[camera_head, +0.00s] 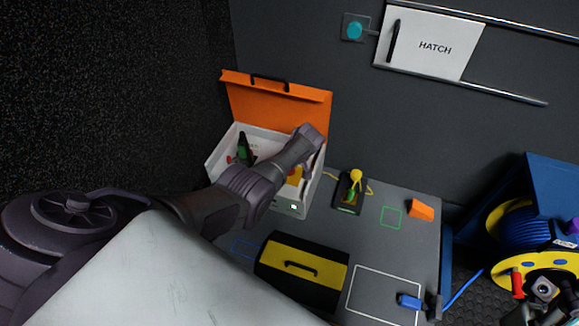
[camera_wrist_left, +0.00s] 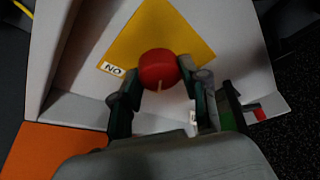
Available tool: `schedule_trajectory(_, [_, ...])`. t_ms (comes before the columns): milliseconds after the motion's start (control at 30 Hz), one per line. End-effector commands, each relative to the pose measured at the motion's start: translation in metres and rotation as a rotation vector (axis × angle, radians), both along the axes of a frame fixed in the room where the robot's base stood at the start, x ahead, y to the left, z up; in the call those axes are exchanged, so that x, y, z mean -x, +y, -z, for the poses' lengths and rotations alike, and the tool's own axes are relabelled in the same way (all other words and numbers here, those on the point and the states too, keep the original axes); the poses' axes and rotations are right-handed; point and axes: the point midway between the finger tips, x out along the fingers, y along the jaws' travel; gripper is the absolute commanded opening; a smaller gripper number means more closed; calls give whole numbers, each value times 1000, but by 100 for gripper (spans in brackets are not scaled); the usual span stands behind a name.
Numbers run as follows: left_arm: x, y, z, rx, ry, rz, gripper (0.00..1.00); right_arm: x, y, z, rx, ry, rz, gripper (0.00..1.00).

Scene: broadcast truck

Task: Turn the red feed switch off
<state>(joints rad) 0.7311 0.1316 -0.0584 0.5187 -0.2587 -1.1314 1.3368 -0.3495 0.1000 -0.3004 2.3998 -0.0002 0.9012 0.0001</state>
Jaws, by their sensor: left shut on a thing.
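The red feed switch (camera_wrist_left: 158,68) is a round red knob on a yellow plate (camera_wrist_left: 135,42) inside the white box. It has a pale pointer mark on its near edge, and an ON label (camera_wrist_left: 111,69) is left of it. My left gripper (camera_wrist_left: 160,76) is shut on the knob, with a finger on each side. In the head view, my left arm reaches into the open white box (camera_head: 219,160) and hides the knob and fingertips; a bit of the yellow plate (camera_head: 294,175) shows.
The box's orange lid (camera_head: 285,101) stands open behind. A green lever (camera_head: 245,150) is inside, left of my wrist. A yellow-black case (camera_head: 305,264), a small black unit with a yellow knob (camera_head: 356,177) and an orange wedge (camera_head: 421,209) are on the table. A cable reel (camera_head: 520,228) stands right.

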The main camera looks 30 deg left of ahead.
Motion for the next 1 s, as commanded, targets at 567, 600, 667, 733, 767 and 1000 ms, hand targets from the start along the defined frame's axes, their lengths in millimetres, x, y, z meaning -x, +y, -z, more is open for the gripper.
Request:
schedule_trajectory(567, [0, 0, 0, 0, -1, 0, 70, 0, 0, 0, 1, 2, 0, 40])
schedule_trajectory(600, [0, 0, 0, 0, -1, 0, 70, 0, 0, 0, 0, 2, 1, 40])
schedule_trajectory(667, [0, -1, -2, 1, -2, 1, 70, 0, 0, 0, 0, 2, 1, 40])
schedule_trajectory(733, [0, -2, -5, 0, -3, 1, 70, 0, 0, 0, 0, 2, 1, 40])
schedule_trajectory(767, [0, -3, -7, 0, -2, 1, 70, 0, 0, 0, 0, 1, 1, 40])
schedule_trajectory(1000, [3, -16, -38, 2, -7, 2, 70, 0, 0, 0, 1, 1, 1, 40])
